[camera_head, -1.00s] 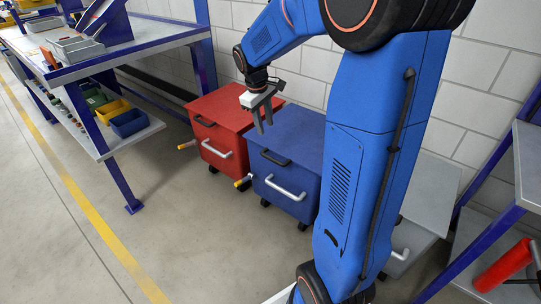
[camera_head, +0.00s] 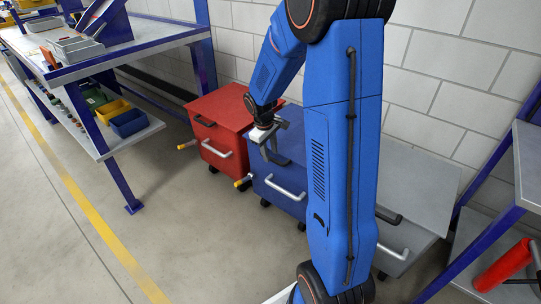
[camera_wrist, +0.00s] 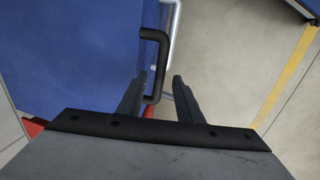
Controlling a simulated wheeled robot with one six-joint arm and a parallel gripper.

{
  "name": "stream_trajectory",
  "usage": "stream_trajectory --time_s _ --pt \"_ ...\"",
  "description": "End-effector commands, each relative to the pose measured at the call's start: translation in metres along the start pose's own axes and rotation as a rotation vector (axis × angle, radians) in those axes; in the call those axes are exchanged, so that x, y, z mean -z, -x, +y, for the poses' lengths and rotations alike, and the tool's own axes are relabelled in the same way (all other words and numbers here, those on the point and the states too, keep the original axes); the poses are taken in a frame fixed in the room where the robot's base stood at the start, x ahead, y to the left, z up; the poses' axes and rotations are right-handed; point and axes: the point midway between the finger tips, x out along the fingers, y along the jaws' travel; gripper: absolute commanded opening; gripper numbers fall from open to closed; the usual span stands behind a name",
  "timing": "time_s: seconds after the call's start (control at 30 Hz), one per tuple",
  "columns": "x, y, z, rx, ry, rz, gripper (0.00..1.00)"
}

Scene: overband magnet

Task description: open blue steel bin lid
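The blue steel bin (camera_head: 278,192) stands between a red bin and a grey bin, and its lid looks closed. A silver handle (camera_head: 286,190) is on its front face. My gripper (camera_head: 274,157) is open, low over the front part of the lid, fingers pointing down. In the wrist view my gripper (camera_wrist: 160,80) shows both fingers apart. The dark lid handle (camera_wrist: 163,58) lies by the left fingertip, its near end in the gap between the fingers. I cannot tell whether they touch it. The blue lid (camera_wrist: 70,50) fills the left of that view.
The red bin (camera_head: 230,108) is close on the left and the grey bin (camera_head: 430,180) on the right, partly behind my arm. A workbench (camera_head: 110,62) stands at the left. A red cylinder (camera_head: 503,266) lies on a shelf at the right. The floor in front is clear.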

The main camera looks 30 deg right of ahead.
Motion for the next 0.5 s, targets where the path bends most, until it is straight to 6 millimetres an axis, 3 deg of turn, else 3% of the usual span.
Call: stream_trajectory --time_s 0.2,0.5 --pt "0.000 -0.016 0.000 0.001 -0.001 0.000 0.33" --pt "0.000 -0.018 0.000 0.000 -0.001 0.001 0.33"
